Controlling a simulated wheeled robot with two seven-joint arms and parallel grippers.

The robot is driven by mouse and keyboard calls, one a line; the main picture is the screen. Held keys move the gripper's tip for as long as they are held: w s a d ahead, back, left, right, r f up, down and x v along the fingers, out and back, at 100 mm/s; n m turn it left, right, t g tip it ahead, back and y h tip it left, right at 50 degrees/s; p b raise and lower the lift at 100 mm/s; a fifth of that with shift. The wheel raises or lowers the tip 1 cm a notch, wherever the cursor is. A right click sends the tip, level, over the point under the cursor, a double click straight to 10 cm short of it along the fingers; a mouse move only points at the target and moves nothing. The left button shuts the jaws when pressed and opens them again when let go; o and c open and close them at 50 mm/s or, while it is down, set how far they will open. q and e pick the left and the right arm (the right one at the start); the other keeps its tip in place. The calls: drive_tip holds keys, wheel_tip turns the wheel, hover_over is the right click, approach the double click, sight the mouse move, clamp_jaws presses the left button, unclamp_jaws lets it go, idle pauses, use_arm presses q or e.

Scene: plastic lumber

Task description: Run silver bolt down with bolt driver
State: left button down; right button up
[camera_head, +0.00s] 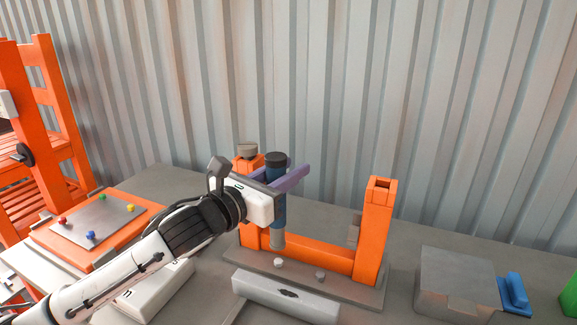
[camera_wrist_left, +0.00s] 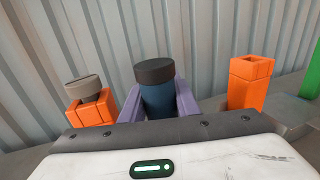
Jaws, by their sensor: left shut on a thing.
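My left gripper (camera_head: 289,181) has purple fingers and is shut on the bolt driver (camera_head: 278,210), an upright blue cylinder with a black cap and a grey lower end. The driver also shows in the left wrist view (camera_wrist_left: 157,95), between the purple fingers (camera_wrist_left: 160,106). Its lower end is in front of the orange frame's (camera_head: 372,235) crossbar. A grey round bolt head (camera_head: 247,151) sits on the left post, left of the driver; it also shows in the left wrist view (camera_wrist_left: 82,88). I cannot tell whether this is the silver bolt. My right gripper is out of view.
Two small grey knobs (camera_head: 320,275) lie on the grey base in front of the crossbar. A long grey block (camera_head: 284,297) is at the front. A grey box (camera_head: 458,284) and blue piece (camera_head: 514,292) stand right. An orange board with coloured pins (camera_head: 104,225) is left.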

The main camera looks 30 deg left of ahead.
use_arm(q)
drive_tip(key=shift+f+b, duration=1.1)
drive_tip(key=shift+f, duration=1)
drive_tip(key=shift+p, duration=0.55)
drive_tip(key=shift+f+b, duration=0.55)
drive_tip(key=shift+f, duration=0.25)
